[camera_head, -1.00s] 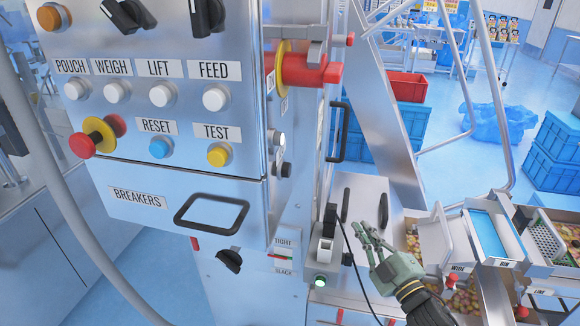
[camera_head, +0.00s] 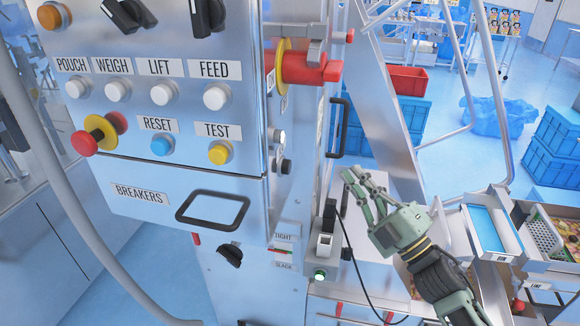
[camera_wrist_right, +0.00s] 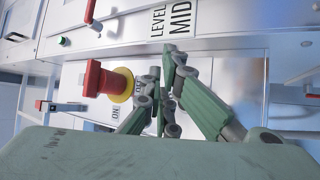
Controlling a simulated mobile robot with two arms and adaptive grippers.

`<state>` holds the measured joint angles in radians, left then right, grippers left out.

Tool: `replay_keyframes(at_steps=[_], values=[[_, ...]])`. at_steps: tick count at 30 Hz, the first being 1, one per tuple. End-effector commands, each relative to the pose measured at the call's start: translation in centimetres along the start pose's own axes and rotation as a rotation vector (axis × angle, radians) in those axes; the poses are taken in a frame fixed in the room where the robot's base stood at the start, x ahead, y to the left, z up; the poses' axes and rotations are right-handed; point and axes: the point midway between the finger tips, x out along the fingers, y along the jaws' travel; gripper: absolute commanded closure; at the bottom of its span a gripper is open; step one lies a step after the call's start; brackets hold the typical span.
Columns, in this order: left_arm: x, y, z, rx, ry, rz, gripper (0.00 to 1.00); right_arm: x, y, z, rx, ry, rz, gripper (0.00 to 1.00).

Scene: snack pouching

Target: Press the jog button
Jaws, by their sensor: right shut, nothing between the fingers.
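No label reading "jog" can be made out in either view. A pale round button (camera_head: 279,136) and a black knob (camera_head: 286,166) sit on the cabinet's right side face, their labels too oblique to read. My right gripper (camera_head: 354,178) is shut and empty, to the right of that side face and apart from it. In the wrist view its fingers (camera_wrist_right: 172,68) are together, beside the label LEVEL MID (camera_wrist_right: 170,25). The front panel carries white buttons for POUCH (camera_head: 76,88), WEIGH (camera_head: 117,91), LIFT (camera_head: 163,94) and FEED (camera_head: 215,97). My left gripper is out of view.
A red handle (camera_head: 308,68) with a yellow collar juts from the cabinet's side; a red knob with a yellow collar also shows in the wrist view (camera_wrist_right: 103,80). A black cable (camera_head: 352,262) hangs below my right gripper. Blue crates (camera_head: 562,150) stand at right.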

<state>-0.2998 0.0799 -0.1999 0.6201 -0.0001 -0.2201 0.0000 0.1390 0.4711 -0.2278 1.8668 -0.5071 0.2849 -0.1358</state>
Motion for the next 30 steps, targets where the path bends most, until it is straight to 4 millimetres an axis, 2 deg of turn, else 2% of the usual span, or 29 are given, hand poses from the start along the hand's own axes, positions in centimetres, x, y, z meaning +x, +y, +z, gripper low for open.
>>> replay_keyframes(at_steps=[5,18,30], values=[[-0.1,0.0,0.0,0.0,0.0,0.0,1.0,0.9,-0.6,-0.6,0.004,0.0,0.002,1.0],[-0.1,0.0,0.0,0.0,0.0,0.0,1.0,5.0,-3.6,-3.6,0.003,0.0,0.002,1.0],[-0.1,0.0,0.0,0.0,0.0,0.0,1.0,6.1,-4.5,-4.4,0.001,-0.001,0.0,1.0]])
